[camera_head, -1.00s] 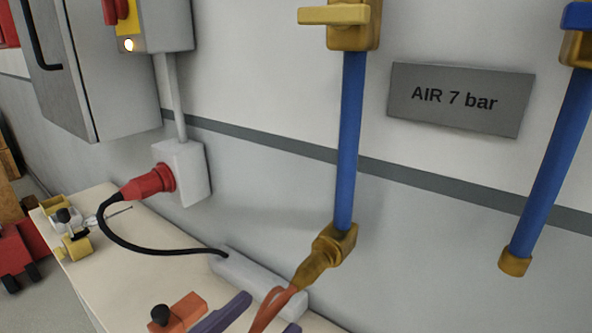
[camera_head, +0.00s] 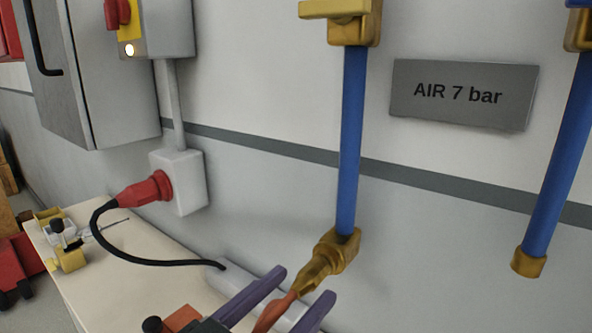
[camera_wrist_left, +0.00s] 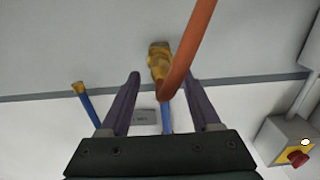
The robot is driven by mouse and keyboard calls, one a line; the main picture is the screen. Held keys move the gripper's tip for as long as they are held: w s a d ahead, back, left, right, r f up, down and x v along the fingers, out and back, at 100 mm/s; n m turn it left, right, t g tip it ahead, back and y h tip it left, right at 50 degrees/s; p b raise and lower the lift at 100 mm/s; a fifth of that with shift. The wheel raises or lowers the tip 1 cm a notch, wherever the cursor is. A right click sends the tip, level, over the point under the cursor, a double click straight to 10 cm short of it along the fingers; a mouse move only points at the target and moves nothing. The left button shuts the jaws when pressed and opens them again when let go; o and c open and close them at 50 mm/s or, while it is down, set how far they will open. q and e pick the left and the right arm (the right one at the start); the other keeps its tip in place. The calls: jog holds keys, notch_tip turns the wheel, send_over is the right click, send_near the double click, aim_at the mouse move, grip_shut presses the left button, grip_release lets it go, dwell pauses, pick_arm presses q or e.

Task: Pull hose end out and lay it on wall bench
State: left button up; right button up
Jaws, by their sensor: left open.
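The orange hose (camera_head: 272,314) ends in a brass fitting (camera_head: 314,275), which sits in the brass outlet (camera_head: 346,247) at the foot of the blue wall pipe (camera_head: 353,140). My left gripper (camera_head: 304,285) is open, its purple fingers on either side of the hose just below the fitting. The left wrist view shows the hose (camera_wrist_left: 190,50) running across in front of the spread fingers, with the fitting (camera_wrist_left: 158,58) beyond. Whether a finger touches the hose I cannot tell. The wall bench (camera_head: 185,285) is a pale top along the wall. My right gripper is not in view.
A yellow and grey tool (camera_head: 64,245) stands at the bench's far end; an orange item (camera_head: 182,319) is near the gripper. The bench middle is clear.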

aim_at(293, 294)
pick_arm(q)
jog(key=shift+b+x, duration=0.55)
jog(key=shift+x, duration=0.9)
grip_shut()
dwell(0.5)
dwell(0.5)
dwell(0.5)
jog(key=shift+p+v, duration=0.7)
jog(key=shift+v, duration=0.25)
jog(key=shift+p+v, duration=0.95)
jog(key=shift+v, duration=1.1)
